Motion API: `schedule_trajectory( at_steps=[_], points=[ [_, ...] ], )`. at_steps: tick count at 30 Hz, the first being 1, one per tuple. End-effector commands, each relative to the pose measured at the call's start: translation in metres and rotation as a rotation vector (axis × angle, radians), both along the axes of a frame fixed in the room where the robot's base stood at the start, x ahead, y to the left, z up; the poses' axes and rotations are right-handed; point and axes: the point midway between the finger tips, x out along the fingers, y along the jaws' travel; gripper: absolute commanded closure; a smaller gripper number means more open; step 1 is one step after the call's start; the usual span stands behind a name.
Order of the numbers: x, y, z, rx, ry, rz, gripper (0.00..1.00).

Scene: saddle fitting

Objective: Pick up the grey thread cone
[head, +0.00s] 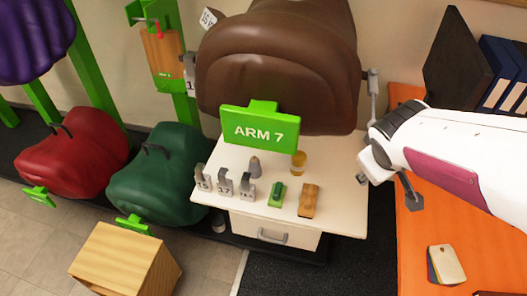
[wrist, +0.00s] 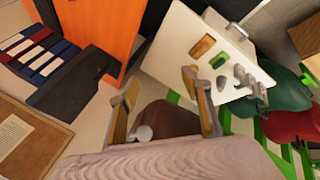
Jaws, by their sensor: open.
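The grey thread cone (head: 255,167) stands upright on the white cabinet top (head: 336,170), below the green "ARM 7" sign and left of the amber jar. In the wrist view a small grey shape (wrist: 221,83) on the white top looks like the cone, though it is too small to be sure. My gripper (head: 387,189) is at the right of the head view, open and empty, to the right of the cabinet and well apart from the cone. Its two spread fingers also show in the wrist view (wrist: 161,83).
Several grey numbered pieces (head: 225,184), a green-topped item (head: 277,194), a wooden block (head: 309,200) and the amber jar (head: 298,162) share the cabinet top. The sign (head: 260,124) and brown saddle (head: 280,70) rise behind. An orange surface (head: 430,225) lies to the right.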

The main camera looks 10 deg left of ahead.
Motion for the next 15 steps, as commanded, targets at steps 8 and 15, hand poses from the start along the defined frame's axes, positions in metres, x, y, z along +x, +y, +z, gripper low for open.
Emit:
schedule_trajectory(
  at_steps=[8,15],
  points=[
    [0.037,0.039,-0.034,-0.059,0.008,0.175,0.52],
    [0.065,0.075,-0.065,-0.075,0.007,0.308,0.52]
  ],
)
